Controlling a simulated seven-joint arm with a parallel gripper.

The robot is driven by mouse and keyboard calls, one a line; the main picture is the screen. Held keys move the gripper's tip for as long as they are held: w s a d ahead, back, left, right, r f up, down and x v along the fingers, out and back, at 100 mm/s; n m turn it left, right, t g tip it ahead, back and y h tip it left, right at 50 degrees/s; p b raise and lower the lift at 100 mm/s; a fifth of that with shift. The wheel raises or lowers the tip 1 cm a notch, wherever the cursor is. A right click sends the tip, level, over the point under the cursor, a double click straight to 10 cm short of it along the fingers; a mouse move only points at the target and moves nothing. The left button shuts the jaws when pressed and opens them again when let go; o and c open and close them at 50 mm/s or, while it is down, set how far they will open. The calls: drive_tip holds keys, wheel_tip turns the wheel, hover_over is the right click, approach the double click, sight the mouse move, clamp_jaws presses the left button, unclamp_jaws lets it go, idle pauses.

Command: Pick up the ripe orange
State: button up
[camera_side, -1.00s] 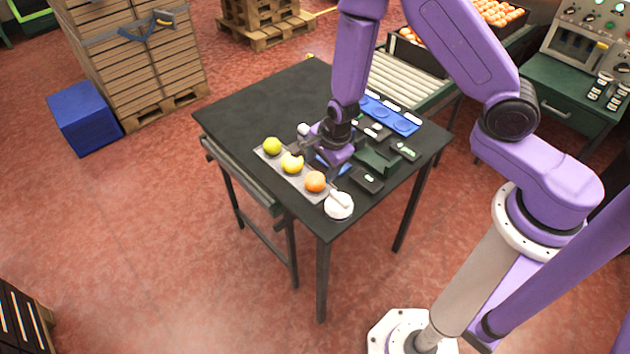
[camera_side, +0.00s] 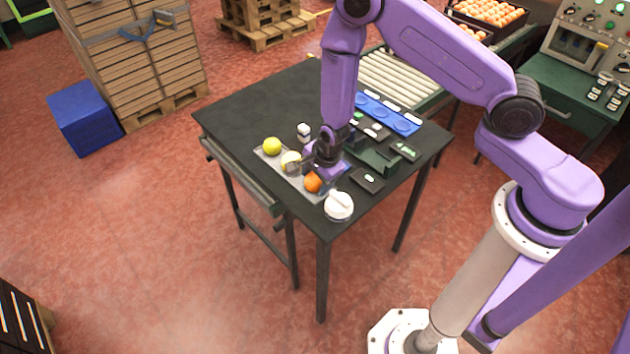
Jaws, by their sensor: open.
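A grey tray (camera_side: 299,187) on the black table holds three fruits in a row. The orange-coloured fruit (camera_side: 313,183) is at the tray's near right end. A pale yellow fruit (camera_side: 289,160) is in the middle, and a yellow-green one (camera_side: 272,146) is at the far left end. My gripper (camera_side: 303,167) is open, low over the tray, between the middle fruit and the orange one. It partly covers the middle fruit and the top of the orange one. I cannot tell whether a finger touches either fruit.
A white round object (camera_side: 339,206) stands beside the tray's right end. Dark devices (camera_side: 367,181), a green holder (camera_side: 378,162) and a blue panel (camera_side: 403,123) fill the table's right. The back left tabletop (camera_side: 250,108) is clear.

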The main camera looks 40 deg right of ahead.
drive_tip(key=c, duration=0.7)
drive_tip(key=shift+r, duration=0.1)
